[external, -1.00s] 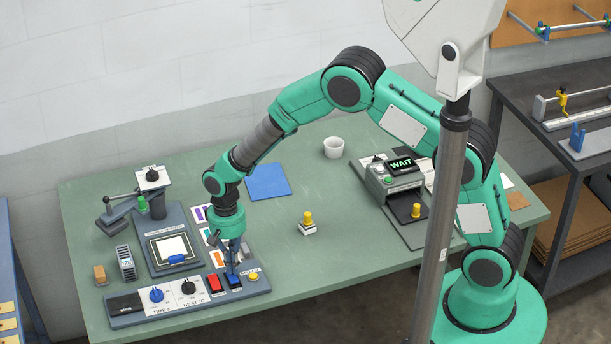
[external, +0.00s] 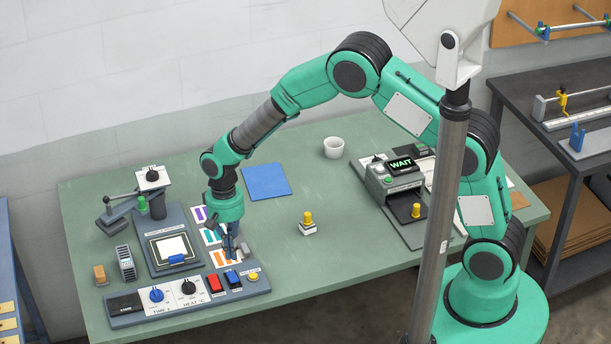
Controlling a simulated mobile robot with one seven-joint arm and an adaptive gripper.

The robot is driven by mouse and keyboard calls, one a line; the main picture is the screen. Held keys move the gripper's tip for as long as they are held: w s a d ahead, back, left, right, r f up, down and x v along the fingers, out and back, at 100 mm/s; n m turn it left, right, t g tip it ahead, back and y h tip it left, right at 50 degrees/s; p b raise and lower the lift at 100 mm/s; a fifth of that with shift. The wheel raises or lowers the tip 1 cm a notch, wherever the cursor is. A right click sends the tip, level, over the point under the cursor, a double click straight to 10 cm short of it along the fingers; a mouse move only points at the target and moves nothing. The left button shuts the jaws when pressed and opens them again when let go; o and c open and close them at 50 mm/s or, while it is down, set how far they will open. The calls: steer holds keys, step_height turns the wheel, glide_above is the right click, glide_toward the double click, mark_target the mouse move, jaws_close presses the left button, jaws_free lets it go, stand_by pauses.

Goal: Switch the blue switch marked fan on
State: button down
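The blue switch (external: 233,279) sits on the grey control panel (external: 134,317) at the front left of the green table, between a red switch and a yellow button. Its top is in clear view, but its label and its on or off position are too small to read. My gripper (external: 231,257) points down just behind and above the blue switch, apart from it. It appears to hold nothing. Its fingers look close together, but I cannot tell whether they are fully shut.
On the panel are a red switch (external: 214,283), a yellow button (external: 253,276), a blue knob (external: 156,294) and a black knob (external: 188,287). A small press (external: 173,250) stands behind it. Coloured cards (external: 226,257) lie under my gripper. The table's middle is mostly clear.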

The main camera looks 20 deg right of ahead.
step_height(320, 180, up, 8)
steer(key=w, duration=0.1)
steer(key=shift+r, duration=0.25)
steer(key=shift+w, duration=0.1)
stand_by(0.4)
steer(key=d+r+t+y+b, duration=0.1)
steer(key=d+r+t+b, duration=0.1)
steer(key=d+r, duration=0.95)
steer(key=d+r+t+b, duration=0.1)
steer(key=d+r, duration=0.8)
steer(key=d, duration=0.5)
steer(key=s+d+r+t+b, duration=0.2)
steer(key=s+d, duration=0.8)
steer(key=d, duration=0.1)
steer(key=s+d+r+t+h+b, duration=0.1)
steer(key=s+d+r+t+b, duration=0.1)
steer(key=s+d, duration=0.8)
steer(key=shift+d+r, duration=0.25)
steer(key=shift+d, duration=0.9)
